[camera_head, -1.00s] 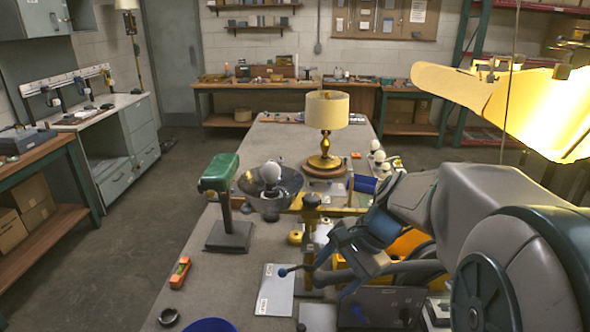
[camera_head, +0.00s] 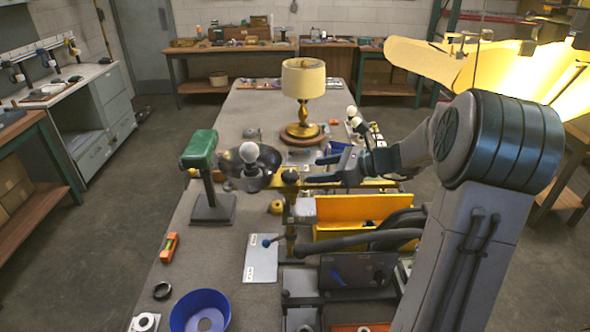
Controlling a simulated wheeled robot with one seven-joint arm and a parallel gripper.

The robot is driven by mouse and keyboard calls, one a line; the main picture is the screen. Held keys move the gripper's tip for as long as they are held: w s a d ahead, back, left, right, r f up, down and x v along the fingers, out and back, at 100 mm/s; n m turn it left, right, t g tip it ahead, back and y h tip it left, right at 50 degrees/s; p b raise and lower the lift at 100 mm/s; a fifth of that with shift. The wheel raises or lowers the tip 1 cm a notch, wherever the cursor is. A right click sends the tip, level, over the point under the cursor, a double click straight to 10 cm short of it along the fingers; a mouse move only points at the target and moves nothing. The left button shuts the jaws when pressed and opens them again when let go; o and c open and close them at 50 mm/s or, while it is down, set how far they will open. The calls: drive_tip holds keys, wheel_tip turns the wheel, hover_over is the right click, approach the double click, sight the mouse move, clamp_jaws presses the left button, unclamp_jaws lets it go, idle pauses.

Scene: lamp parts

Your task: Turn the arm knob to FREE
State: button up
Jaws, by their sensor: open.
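A small lever with a blue ball end (camera_head: 267,243) sticks out to the left from the brass-coloured post (camera_head: 290,205), low over a pale label card (camera_head: 261,259). It looks like the arm knob, but I cannot be sure, and the card's print is too small to read. The post has a round dark-gold top. My gripper (camera_head: 322,170) is open and empty, pointing left, behind and to the right of the post top. It is apart from the blue-ended lever, which is lower and nearer the camera.
A yellow bin (camera_head: 365,210) and dark box (camera_head: 357,271) stand right of the post. A lit lamp (camera_head: 303,80) stands behind; a blue bowl (camera_head: 200,311) is in front.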

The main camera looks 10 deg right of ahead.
sight(293, 174)
drive_tip(key=p+x, duration=0.1)
drive_tip(key=x, duration=0.6)
drive_tip(key=shift+w+a+f, duration=0.2)
drive_tip(key=shift+a, duration=0.05)
drive_tip(key=c, duration=1)
